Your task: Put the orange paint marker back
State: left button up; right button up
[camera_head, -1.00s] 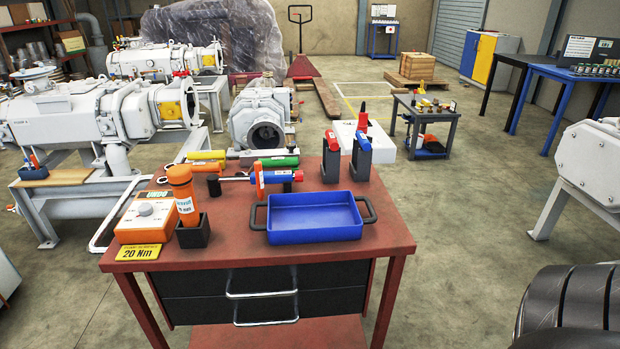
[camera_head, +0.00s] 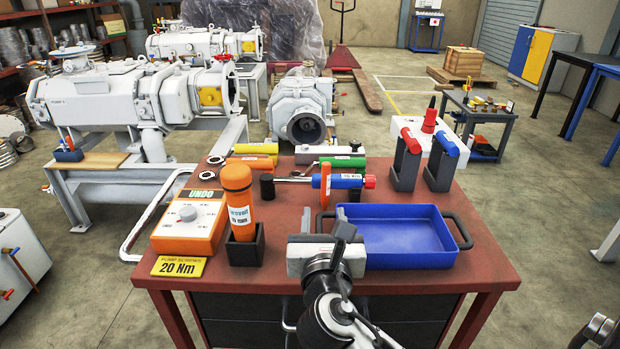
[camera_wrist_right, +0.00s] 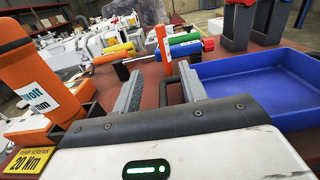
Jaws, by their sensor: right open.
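A slim orange marker (camera_head: 326,184) with a white label stands about upright on the red table, in front of a blue and red tool. It also shows in the right wrist view (camera_wrist_right: 162,46), just beyond and between the fingertips. My right gripper (camera_head: 323,222) is open, at the left end of the blue tray, with its fingers pointing at the marker. In the right wrist view the gripper (camera_wrist_right: 160,80) holds nothing. The marker's lower end is partly hidden by the gripper. A small dark holder (camera_head: 69,155) with slim pens sits on the pump-side shelf. My left gripper is out of view.
The blue tray (camera_head: 400,260) is empty, close right of my gripper. A thick orange cylinder (camera_head: 238,200) stands in a black holder left of it, beside an orange UNDO box (camera_head: 188,222). Two black stands (camera_head: 405,165) are behind the tray. Yellow and green cylinders lie behind.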

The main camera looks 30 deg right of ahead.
aim_at(326, 177)
jog(key=x, duration=1.5)
jog(key=shift+s+d+r, duration=0.1)
jog(key=shift+d+r, duration=0.1)
jog(key=shift+r, duration=0.15)
grip_shut()
